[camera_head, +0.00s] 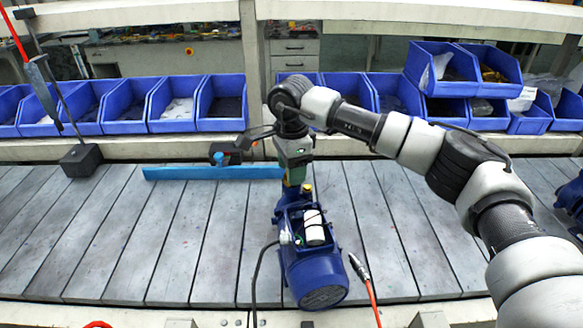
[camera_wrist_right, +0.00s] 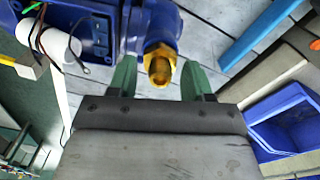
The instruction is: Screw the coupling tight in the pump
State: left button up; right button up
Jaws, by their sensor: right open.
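The blue pump (camera_head: 318,272) stands on the slatted table in the head view, with its wiring box open. The coupling (camera_head: 307,188) is a small brass fitting at the pump's far end. In the right wrist view the coupling (camera_wrist_right: 160,64) sticks out of the blue pump housing (camera_wrist_right: 150,22). My right gripper (camera_head: 293,180) points down at that far end. In the wrist view its two green fingers (camera_wrist_right: 158,82) are apart, one on each side of the coupling, with gaps visible. The arm and gripper partly hide the pump's far end in the head view. My left gripper is not in view.
A blue bar (camera_head: 213,173) lies left of the gripper. A black block with a rod (camera_head: 81,158) stands at far left. Blue bins (camera_head: 173,104) line the back. A red-cabled tool (camera_head: 360,268) lies right of the pump. The table's left side is mostly free.

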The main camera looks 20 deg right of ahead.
jog(key=shift+n, duration=0.8)
jog(key=n, duration=0.3)
jog(key=shift+n, duration=0.3)
jog(key=shift+b, duration=0.3)
jog(key=shift+c, duration=0.3)
grip_shut()
